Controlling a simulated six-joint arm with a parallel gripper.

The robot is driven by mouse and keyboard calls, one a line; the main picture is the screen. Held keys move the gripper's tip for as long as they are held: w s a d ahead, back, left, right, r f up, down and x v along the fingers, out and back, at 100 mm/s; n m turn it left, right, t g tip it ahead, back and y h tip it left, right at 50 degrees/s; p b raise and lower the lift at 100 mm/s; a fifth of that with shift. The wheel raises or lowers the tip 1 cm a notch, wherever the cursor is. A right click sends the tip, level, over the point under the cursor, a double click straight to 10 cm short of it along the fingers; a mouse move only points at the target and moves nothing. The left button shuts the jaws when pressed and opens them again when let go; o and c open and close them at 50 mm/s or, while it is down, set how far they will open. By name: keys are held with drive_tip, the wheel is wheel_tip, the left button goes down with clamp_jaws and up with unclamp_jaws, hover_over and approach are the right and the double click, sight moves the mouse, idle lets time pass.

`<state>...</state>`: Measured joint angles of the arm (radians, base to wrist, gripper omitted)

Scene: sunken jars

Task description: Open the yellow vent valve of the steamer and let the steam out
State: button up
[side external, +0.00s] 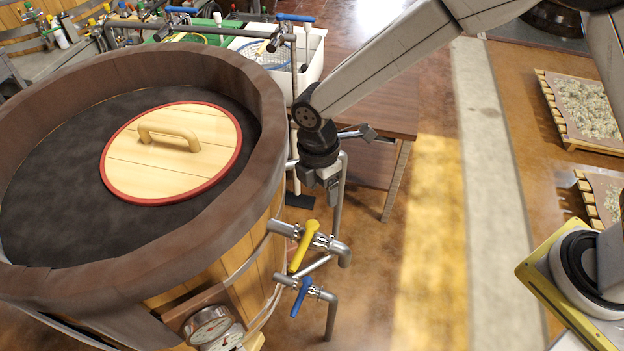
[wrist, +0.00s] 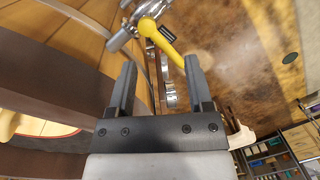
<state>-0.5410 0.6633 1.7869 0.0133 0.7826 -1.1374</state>
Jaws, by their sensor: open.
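The steamer (side external: 262,95) is a large wooden vat with a thick brown rim. A round wooden lid (side external: 175,180) with a red edge and a handle lies on its dark top. The yellow vent valve lever (side external: 303,246) sits on a metal pipe at the vat's side and slants down to the left. In the wrist view the yellow lever (wrist: 158,38) shows just beyond my fingertips, toward the top. My gripper (wrist: 160,64) is open and empty, its two fingers apart. In the side view my gripper (side external: 333,182) hangs above the valve, its fingertips hard to make out.
Pipes run close around both valves. A brown table (side external: 385,115) and white sink (side external: 312,60) stand behind. Open floor lies to the right.

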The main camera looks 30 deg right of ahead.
sight(297, 254)
drive_tip(key=s+a+f+n+h, duration=0.1)
drive_tip(key=a+f+n, duration=0.1)
drive_tip(key=a+n, duration=0.15)
drive_tip(key=s+a+f+n, duration=0.1)
drive_tip(key=a+f+n, duration=0.15)
drive_tip(key=a, duration=0.25)
drive_tip(key=shift+g, duration=0.4)
drive_tip(key=shift+s+d+f, duration=0.15)
drive_tip(key=shift+s+f, duration=0.05)
drive_tip(key=shift+f, duration=1)
drive_tip(key=shift+s+d+f, duration=0.1)
drive_tip(key=shift+s+f, duration=0.1)
drive_tip(key=shift+f, duration=1.05)
drive_tip(key=shift+s+d+f, duration=0.15)
drive_tip(key=shift+s+f, duration=0.05)
drive_tip(key=shift+f, duration=1)
clamp_jaws()
drive_tip(key=shift+r, duration=0.1)
